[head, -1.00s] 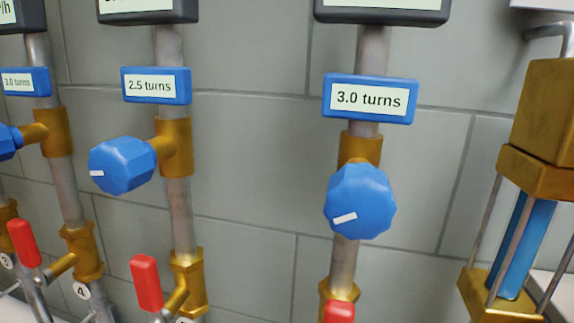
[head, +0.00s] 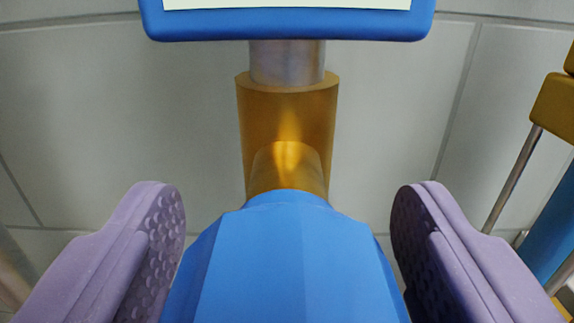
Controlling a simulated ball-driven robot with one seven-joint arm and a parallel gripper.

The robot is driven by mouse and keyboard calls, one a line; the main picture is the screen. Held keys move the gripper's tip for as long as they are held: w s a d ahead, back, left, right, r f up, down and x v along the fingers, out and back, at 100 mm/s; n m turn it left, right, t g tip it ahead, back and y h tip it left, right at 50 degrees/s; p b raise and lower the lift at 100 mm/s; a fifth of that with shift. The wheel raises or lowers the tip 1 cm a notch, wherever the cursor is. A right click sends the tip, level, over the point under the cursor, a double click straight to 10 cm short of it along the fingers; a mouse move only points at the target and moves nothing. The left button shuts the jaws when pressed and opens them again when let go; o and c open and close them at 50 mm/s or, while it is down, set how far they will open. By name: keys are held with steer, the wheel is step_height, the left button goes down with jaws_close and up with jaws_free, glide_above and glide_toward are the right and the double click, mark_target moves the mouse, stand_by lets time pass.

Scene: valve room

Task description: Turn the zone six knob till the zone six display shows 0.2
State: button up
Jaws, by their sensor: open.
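A blue faceted knob (head: 290,265) fills the lower middle of the head view, on a brass valve body (head: 288,125) on a grey vertical pipe. My gripper (head: 288,225) is open, with one purple padded finger on each side of the knob. The left finger is close to the knob's side; a gap shows between the right finger and the knob near the top. I cannot tell whether either touches lower down. A blue-framed display (head: 290,28) sits above the valve, its text cut off by the top edge. The knob's white mark and zone number are out of view.
A grey tiled wall (head: 110,110) stands behind the pipe. Another pipe shows at the lower left edge.

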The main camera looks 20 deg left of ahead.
steer(key=shift+w+a, duration=0.1)
steer(key=shift+w, duration=0.15)
steer(key=c, duration=1)
steer(key=shift+s+r+m+p, duration=0.1)
steer(key=shift+m+p, duration=1.2)
steer(key=shift+p, duration=0.05)
steer(key=m+p, duration=0.2)
steer(key=m, duration=0.1)
steer(key=shift+m+p, duration=0.4)
steer(key=m+p, duration=0.2)
steer(key=m, duration=0.2)
steer(key=shift+c, duration=0.2)
steer(key=shift+a+m+p, duration=0.1)
steer(key=shift+m+p, duration=0.75)
steer(key=shift+m, duration=0.45)
